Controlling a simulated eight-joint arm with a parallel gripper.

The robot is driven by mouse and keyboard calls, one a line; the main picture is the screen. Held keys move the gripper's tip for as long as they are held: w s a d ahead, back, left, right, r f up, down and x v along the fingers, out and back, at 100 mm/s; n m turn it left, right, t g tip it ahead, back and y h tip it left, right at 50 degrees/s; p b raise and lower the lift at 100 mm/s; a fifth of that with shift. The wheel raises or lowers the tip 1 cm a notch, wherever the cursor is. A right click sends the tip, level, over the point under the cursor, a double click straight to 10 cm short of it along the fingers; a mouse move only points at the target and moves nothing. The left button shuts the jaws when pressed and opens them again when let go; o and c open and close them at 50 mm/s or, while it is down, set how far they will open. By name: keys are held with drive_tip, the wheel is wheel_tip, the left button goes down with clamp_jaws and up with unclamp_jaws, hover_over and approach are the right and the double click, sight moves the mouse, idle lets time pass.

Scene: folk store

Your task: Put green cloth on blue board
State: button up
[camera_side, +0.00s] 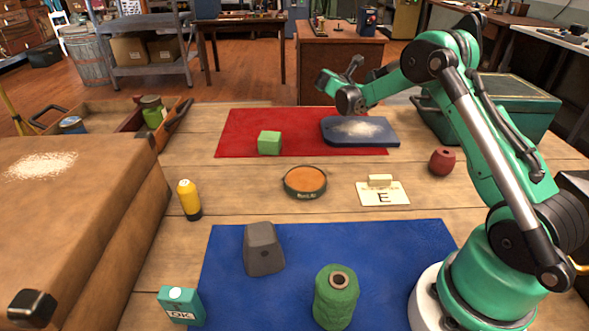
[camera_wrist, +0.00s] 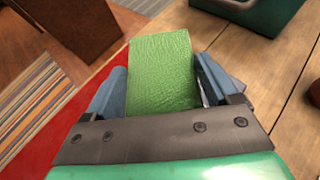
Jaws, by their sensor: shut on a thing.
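The green cloth (camera_wrist: 162,75) is a bright green, wrinkled-looking piece between the two blue fingers of my gripper (camera_wrist: 160,88) in the wrist view. My gripper is shut on it. In the side view my gripper (camera_side: 347,92) is raised over the far part of the table, in line with the blue board; I cannot make out the cloth there. The blue board (camera_side: 340,139) lies partly on the red mat, with white powder on top. In the wrist view the board is mostly hidden behind the cloth and right finger.
A green cube (camera_side: 270,142) sits on the red mat (camera_side: 236,133), left of the board. A green toolbox (camera_side: 500,105) stands right of it. A round orange-topped tin (camera_side: 305,182), a card marked E (camera_side: 383,195) and a dark red pot (camera_side: 443,161) are nearer. A blue mat (camera_side: 400,250) lies in front.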

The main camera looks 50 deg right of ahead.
wheel_tip(320, 180, down, 6)
drive_tip(key=shift+f, duration=0.25)
drive_tip(key=o, duration=1.1)
drive_tip(key=shift+f, duration=0.1)
drive_tip(key=s+a+r+m+t+y, duration=0.2)
drive_tip(key=a+r+m+y, duration=0.15)
drive_tip(key=a+r, duration=0.45)
drive_tip(key=s+a+r+m+t+y, duration=0.2)
drive_tip(key=a+r+m, duration=0.15)
drive_tip(key=a, duration=0.85)
drive_tip(key=shift+s+a+f+m+t+y, duration=0.1)
drive_tip(key=shift+s+a+m+t+y, duration=0.35)
drive_tip(key=shift+s+a+m+y, duration=1.1)
drive_tip(key=shift+s+a+f+m+t+y, duration=0.15)
drive_tip(key=shift+s+a+m+t+y, duration=0.55)
drive_tip(key=shift+s+a+m, duration=1.35)
drive_tip(key=shift+s+a+f+m+t+y, duration=0.1)
drive_tip(key=shift+s+a+m+t+y, duration=0.15)
drive_tip(key=shift+s+a+m+y, duration=1.6)
drive_tip(key=shift+w+a+m+h, duration=0.25)
drive_tip(key=shift+w+a+h, duration=0.2)
drive_tip(key=shift+w+a, duration=0.15)
